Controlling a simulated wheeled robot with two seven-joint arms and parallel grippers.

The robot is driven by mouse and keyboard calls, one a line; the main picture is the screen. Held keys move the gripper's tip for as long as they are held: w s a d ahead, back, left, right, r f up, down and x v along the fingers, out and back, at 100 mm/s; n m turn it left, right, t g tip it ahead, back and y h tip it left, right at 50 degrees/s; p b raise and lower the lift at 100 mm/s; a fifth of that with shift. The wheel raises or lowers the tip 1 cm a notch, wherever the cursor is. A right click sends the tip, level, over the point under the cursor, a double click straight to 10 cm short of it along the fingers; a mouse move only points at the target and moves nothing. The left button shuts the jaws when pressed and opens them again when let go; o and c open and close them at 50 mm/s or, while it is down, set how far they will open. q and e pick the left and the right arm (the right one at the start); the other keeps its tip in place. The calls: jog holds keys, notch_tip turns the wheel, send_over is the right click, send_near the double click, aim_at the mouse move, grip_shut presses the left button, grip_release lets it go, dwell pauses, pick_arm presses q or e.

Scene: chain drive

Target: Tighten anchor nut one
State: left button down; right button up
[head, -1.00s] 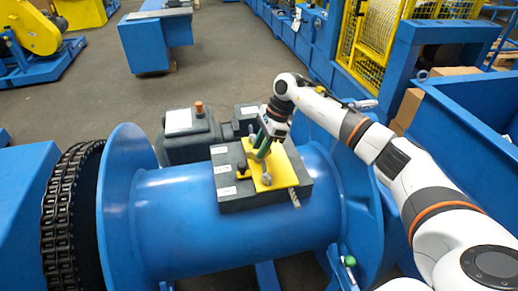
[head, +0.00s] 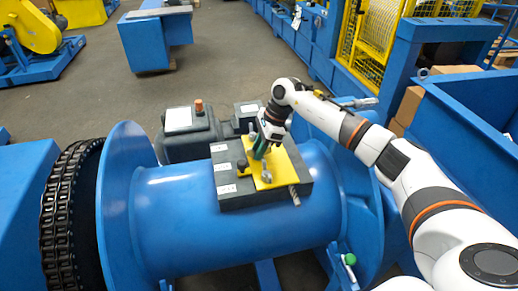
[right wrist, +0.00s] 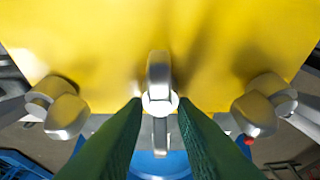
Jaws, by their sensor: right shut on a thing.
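A yellow plate (head: 284,164) lies on a dark grey block on top of the blue drum, with silver anchor nuts on it. In the head view, one rounded silver nut (head: 266,178) stands near the plate's front. My right gripper (head: 260,152) points down at the plate. In the right wrist view its green fingers (right wrist: 159,112) are closed on a middle silver nut (right wrist: 158,75) with a flat upright wing. Two more silver fittings show to the left (right wrist: 66,112) and right (right wrist: 256,112). I cannot tell which nut is number one. My left gripper is not in view.
The grey block (head: 235,192) sits on the blue drum (head: 180,215), between two round flanges. A black chain (head: 58,215) runs at the left. A grey box with an orange cap (head: 198,106) stands behind. A blue bin wall (head: 470,125) is at the right.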

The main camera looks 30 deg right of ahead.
jog(key=o, duration=0.6)
jog(key=shift+o, duration=0.2)
jog(key=shift+r, duration=0.1)
jog(key=b+v, duration=0.1)
jog(key=v, duration=1.1)
